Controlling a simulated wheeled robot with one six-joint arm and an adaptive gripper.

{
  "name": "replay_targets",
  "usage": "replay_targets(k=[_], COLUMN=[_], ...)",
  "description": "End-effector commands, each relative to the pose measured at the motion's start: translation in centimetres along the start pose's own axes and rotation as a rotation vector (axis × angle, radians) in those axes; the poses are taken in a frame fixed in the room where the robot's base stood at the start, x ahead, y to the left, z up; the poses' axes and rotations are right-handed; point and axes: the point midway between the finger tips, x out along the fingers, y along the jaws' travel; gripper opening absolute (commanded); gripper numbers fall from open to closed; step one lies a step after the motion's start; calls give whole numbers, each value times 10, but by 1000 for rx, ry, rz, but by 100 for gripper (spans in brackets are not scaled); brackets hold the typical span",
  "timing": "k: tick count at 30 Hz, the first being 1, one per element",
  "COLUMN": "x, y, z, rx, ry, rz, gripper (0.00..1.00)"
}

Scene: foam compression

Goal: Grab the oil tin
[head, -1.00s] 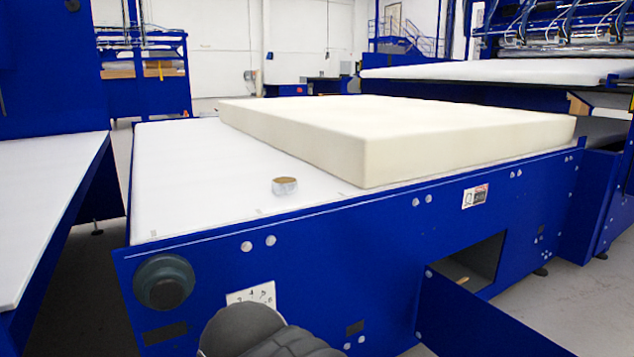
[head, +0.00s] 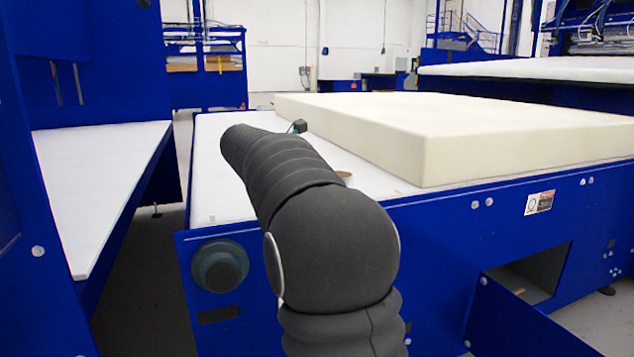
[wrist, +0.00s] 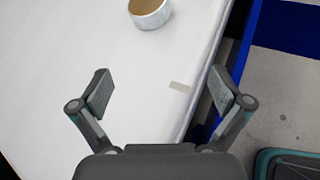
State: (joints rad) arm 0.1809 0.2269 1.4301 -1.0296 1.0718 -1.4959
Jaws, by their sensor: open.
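I cannot make out an oil tin for certain. A short round silver thing with a tan inside, like a roll of tape (wrist: 150,10), lies on the white table top (wrist: 60,60) and is cut by the top edge of the wrist view. In the head view a sliver of the roll (head: 346,175) shows behind my arm. My gripper (wrist: 163,92) is open and empty above the table's edge strip, with the roll beyond its fingertips and apart from them. In the head view my arm hides most of the gripper.
A large cream foam block (head: 470,145) lies on the table to the right of the roll. The table's blue side (head: 440,240) drops to the floor. Another white table (head: 95,180) stands at left. The white top left of the roll is clear.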

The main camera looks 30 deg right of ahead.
Motion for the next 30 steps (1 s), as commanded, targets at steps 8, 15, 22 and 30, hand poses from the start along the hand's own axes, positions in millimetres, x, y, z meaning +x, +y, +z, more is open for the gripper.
replay_targets(k=[8,15,22,30], x=[37,71,109,125], y=[29,29,28,27], z=[22,28,32,34], rx=[-230,-246,-244,-243], ry=[-122,-130,-129,-129], rz=[-38,-44,-42,-41], gripper=[100,100,100,100])
